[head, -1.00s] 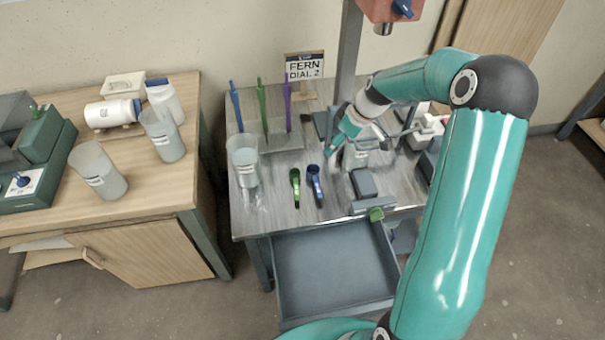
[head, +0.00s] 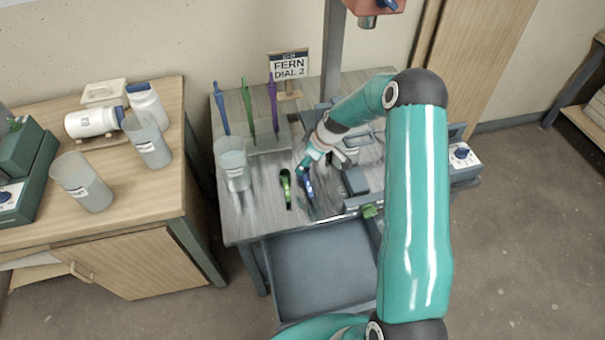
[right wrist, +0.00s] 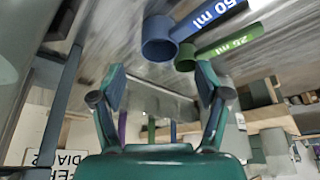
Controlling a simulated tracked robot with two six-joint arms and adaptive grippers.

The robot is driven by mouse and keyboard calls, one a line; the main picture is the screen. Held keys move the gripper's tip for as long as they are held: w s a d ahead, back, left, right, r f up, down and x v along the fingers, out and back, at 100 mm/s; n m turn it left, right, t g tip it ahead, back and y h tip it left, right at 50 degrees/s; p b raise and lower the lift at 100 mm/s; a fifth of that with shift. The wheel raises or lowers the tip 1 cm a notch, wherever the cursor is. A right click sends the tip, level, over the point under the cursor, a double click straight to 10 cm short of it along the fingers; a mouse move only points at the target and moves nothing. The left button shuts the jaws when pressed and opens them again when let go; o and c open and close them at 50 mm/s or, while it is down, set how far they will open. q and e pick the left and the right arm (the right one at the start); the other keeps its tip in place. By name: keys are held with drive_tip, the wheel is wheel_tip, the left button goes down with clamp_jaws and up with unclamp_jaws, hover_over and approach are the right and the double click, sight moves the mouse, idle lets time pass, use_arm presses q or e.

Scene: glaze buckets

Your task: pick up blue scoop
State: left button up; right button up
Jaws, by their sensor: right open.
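The blue scoop (head: 309,189) lies on the grey worktable, just right of the green scoop (head: 286,186). In the right wrist view the blue scoop (right wrist: 160,42) is marked 50 ml, and its round cup lies just beyond the fingertips. The green scoop (right wrist: 220,46) beside it is marked 25 ml. My right gripper (head: 304,168) is over the far end of the blue scoop and partly covers it in the head view. In the wrist view its two fingers (right wrist: 162,76) are spread apart with nothing between them. My left gripper is not in view.
A translucent bucket (head: 233,165) stands left of the scoops. A rack (head: 268,138) with several upright coloured sticks is behind them. Another container (head: 346,152) and a grey block (head: 355,181) are to the right.

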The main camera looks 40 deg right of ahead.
drive_tip(key=p+x, duration=0.2)
drive_tip(key=x, duration=0.2)
drive_tip(key=shift+f, duration=0.45)
drive_tip(key=shift+w+f, duration=0.25)
drive_tip(key=shift+f, duration=0.25)
drive_tip(key=c, duration=1.2)
